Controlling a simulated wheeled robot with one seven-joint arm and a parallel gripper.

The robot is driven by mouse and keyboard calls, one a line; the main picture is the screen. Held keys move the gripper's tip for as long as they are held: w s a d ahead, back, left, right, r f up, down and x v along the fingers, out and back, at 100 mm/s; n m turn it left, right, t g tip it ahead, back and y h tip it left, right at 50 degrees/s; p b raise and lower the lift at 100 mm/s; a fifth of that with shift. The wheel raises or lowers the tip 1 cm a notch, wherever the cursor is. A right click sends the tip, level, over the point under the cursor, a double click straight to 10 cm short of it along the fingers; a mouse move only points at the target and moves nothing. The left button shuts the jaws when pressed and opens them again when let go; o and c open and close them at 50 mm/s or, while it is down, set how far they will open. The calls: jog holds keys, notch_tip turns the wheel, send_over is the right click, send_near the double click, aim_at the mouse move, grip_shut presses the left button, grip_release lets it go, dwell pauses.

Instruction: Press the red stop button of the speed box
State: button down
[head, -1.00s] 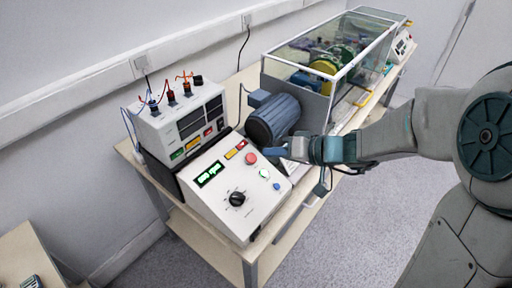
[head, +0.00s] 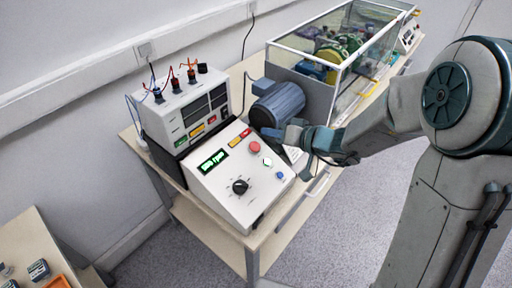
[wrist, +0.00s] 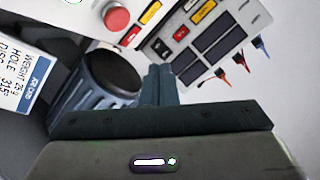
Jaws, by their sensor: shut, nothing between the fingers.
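The speed box (head: 225,199) is a white sloped console at the near end of the bench, with a lit green display (head: 212,162) and a black knob (head: 240,187). Its red stop button (head: 255,147) is a round cap near the upper right of the panel; it also shows at the top of the wrist view (wrist: 117,18). My gripper (head: 267,131) is shut and empty, just beyond the button in the head view and apart from it. In the wrist view its closed fingers (wrist: 160,84) point up the picture, with the button up and to their left.
A grey-blue motor (head: 278,104) lies right behind the fingers. A glass-covered rig (head: 335,60) fills the bench's far part. A white meter box (head: 185,115) with plugged leads stands left of the speed box. A white button (head: 267,162) and blue button (head: 280,176) sit near the red one.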

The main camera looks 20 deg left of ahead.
aim_at(252, 143)
jog(key=f, duration=0.1)
jog(key=a+f+b, duration=0.1)
jog(key=f, duration=0.2)
jog(key=shift+w+a, duration=0.25)
jog(key=shift+w, duration=0.1)
jog(key=f+b, duration=0.1)
jog(key=a+b, duration=0.1)
jog(key=b, duration=0.1)
jog(key=shift+w+f, duration=0.15)
jog(key=shift+f, duration=0.2)
jog(key=shift+w+a+f+b, duration=0.15)
jog(key=shift+f+b, duration=0.25)
jog(key=shift+b, duration=0.75)
jog(key=shift+a+f+b, duration=0.15)
jog(key=shift+f+b, duration=0.2)
jog(key=shift+b, duration=0.75)
dwell(1.5)
jog(key=shift+d+r, duration=0.1)
jog(key=shift+r, duration=0.1)
jog(key=shift+d+r, duration=0.25)
jog(key=shift+r, duration=0.3)
jog(key=shift+s+d+r+p, duration=0.1)
jog(key=shift+s+d+r, duration=0.2)
jog(key=shift+r, duration=0.45)
jog(key=shift+s+d+r+p, duration=0.1)
jog(key=shift+d+r, duration=0.25)
jog(key=shift+r, duration=0.4)
jog(key=shift+s+d+r+p, duration=0.15)
jog(key=shift+d+r, duration=0.2)
jog(key=shift+r, duration=0.4)
